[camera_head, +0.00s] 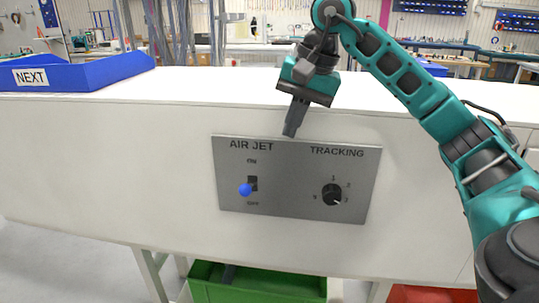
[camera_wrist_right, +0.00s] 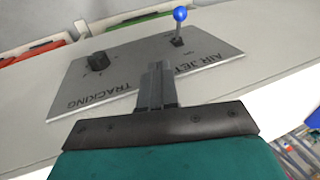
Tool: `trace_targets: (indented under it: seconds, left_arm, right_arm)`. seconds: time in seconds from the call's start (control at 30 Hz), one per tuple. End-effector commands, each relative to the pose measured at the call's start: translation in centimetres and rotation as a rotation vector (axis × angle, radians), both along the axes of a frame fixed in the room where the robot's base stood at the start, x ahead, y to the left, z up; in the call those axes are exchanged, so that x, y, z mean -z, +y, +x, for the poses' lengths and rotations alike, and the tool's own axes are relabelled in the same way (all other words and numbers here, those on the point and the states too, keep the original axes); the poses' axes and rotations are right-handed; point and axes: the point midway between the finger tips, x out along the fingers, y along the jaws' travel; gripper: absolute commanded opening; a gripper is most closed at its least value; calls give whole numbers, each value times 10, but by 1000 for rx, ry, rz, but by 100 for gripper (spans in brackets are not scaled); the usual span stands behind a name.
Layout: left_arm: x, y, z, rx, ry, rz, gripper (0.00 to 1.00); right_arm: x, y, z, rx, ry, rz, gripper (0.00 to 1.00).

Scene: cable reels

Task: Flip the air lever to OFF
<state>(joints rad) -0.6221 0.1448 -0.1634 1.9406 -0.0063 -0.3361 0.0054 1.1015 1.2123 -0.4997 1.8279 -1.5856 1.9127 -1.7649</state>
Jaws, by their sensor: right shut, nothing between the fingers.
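The air lever (camera_head: 246,190) has a blue ball tip and a dark base. It sits under AIR JET on the left half of a grey panel (camera_head: 292,198), between ON above and OFF below. Its ball shows slightly below and left of its base; I cannot tell its exact setting. In the right wrist view the lever (camera_wrist_right: 180,14) sticks out from the panel, beyond the fingertips. My right gripper (camera_head: 290,133) is shut and empty, pointing down at the panel's top edge, above and right of the lever and apart from it. It also shows in the right wrist view (camera_wrist_right: 160,66). My left gripper is not in view.
A black TRACKING knob (camera_head: 332,194) is on the panel's right half. The panel is on a white bench front (camera_head: 110,165). A blue tray (camera_head: 90,72) marked NEXT is at upper left. A green crate (camera_head: 260,291) stands below. The space before the lever is clear.

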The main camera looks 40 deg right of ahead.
Motion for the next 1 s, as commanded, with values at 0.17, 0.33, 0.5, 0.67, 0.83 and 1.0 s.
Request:
trace_targets:
  seconds: [0.17,0.33,0.5,0.67,0.83,1.0]
  left_arm:
    - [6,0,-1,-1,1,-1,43]
    - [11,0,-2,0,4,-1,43]
    - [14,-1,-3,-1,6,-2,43]
    - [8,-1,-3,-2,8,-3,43]
    - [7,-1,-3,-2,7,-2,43]
    - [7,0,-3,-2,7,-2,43]
  right_arm:
    - [29,4,6,0,6,-2,0]
    - [64,10,16,-1,7,0,0]
    - [97,14,25,-1,6,0,0]
    - [101,37,34,-5,1,4,0]
    - [107,47,38,-3,1,2,0]
    - [108,48,39,-2,0,2,0]
